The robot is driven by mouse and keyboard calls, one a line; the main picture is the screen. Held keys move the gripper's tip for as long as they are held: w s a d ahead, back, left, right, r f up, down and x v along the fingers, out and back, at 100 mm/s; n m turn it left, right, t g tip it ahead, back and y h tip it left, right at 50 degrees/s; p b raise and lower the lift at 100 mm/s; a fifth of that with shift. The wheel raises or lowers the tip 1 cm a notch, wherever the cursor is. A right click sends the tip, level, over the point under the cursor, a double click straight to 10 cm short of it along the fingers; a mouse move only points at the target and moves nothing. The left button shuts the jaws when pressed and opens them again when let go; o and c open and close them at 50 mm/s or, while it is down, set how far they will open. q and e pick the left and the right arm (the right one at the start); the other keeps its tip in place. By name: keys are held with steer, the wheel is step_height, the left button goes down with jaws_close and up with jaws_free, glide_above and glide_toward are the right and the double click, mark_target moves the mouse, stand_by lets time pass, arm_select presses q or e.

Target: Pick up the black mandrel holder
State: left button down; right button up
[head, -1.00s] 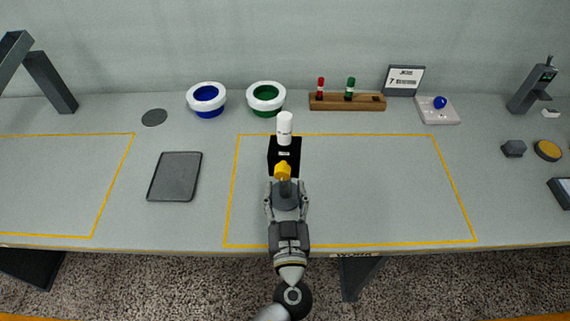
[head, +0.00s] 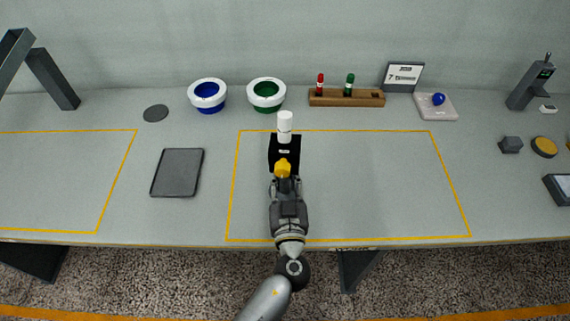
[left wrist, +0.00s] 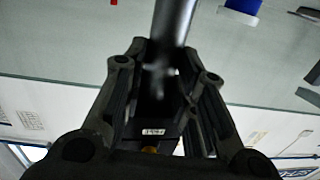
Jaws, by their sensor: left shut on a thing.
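The black mandrel holder (head: 285,145) is a dark block with a small white label, standing inside the yellow outline. A white cylinder (head: 285,127) stands upright at its far end, and a yellow knob (head: 283,168) shows at its near end. My left gripper (head: 285,184) is at this near end with its fingers close together. In the left wrist view my left gripper (left wrist: 165,75) is shut on the holder, whose labelled black part (left wrist: 154,131) shows between the fingers. A dark grey rod rises beyond them. The exact contact is hidden. My right gripper is not in view.
A grey tray (head: 177,173) lies to the left. Blue (head: 208,105) and green (head: 267,104) ringed bowls and a wooden rack (head: 325,98) stand along the back. The table right of the holder within the outline is clear.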

mark_target(286, 173)
arm_select(q)
steer(key=shift+r, duration=0.2)
step_height(286, 173, up, 3)
steer(key=shift+r+p, duration=0.1)
steer(key=shift+p, duration=0.3)
steer(key=s+r+p, duration=0.1)
steer(key=s+r, duration=0.1)
steer(key=s+r+p, duration=0.1)
steer(key=s+r, duration=0.1)
steer(key=r, duration=0.1)
steer(key=shift+s+r, duration=0.15)
steer(key=shift+s, duration=0.1)
steer(key=s+r+b, duration=0.2)
steer(key=s+r, duration=0.2)
steer(key=s, duration=0.5)
steer(key=shift+s+r, duration=0.15)
steer(key=shift+s, duration=0.1)
